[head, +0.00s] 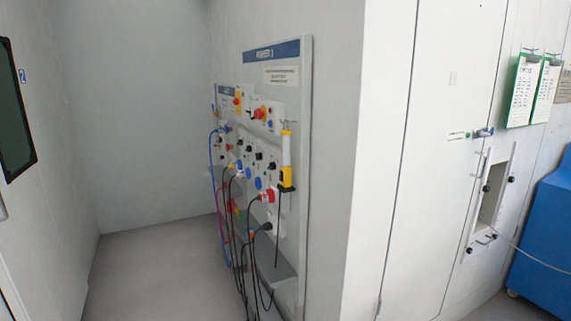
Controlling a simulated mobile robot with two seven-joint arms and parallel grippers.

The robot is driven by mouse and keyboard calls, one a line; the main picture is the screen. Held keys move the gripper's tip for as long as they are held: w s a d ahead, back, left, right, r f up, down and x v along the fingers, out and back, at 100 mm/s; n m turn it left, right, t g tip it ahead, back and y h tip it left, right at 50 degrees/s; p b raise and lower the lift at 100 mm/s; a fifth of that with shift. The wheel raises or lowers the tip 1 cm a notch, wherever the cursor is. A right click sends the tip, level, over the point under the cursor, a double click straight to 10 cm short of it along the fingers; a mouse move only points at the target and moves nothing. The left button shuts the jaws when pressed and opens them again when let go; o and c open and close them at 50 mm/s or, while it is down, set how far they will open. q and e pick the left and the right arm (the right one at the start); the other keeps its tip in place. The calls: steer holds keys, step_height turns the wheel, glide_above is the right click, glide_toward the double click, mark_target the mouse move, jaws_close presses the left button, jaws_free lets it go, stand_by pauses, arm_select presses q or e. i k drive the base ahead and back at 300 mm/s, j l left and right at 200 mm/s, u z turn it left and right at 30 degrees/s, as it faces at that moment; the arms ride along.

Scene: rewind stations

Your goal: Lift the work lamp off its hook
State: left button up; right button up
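Neither of my grippers shows in this view.
The panel carries sockets, red and yellow switches, and hanging blue and black cables (240,245). A shelf (275,272) juts out below. A white wall corner (375,150) stands right of the panel. A blue cabinet (545,245) is far right. The grey floor (150,270) at left is clear.

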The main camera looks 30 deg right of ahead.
mark_target(286, 187)
steer(key=i+l+z, duration=0.15)
steer(key=i+l, duration=0.3)
steer(key=l, duration=0.3)
steer(key=i+l+z, duration=0.1)
steer(key=i+l, duration=0.4)
steer(key=l, duration=0.2)
steer(key=i+l+z, duration=0.15)
steer(key=i+l, duration=0.4)
steer(key=l, duration=0.1)
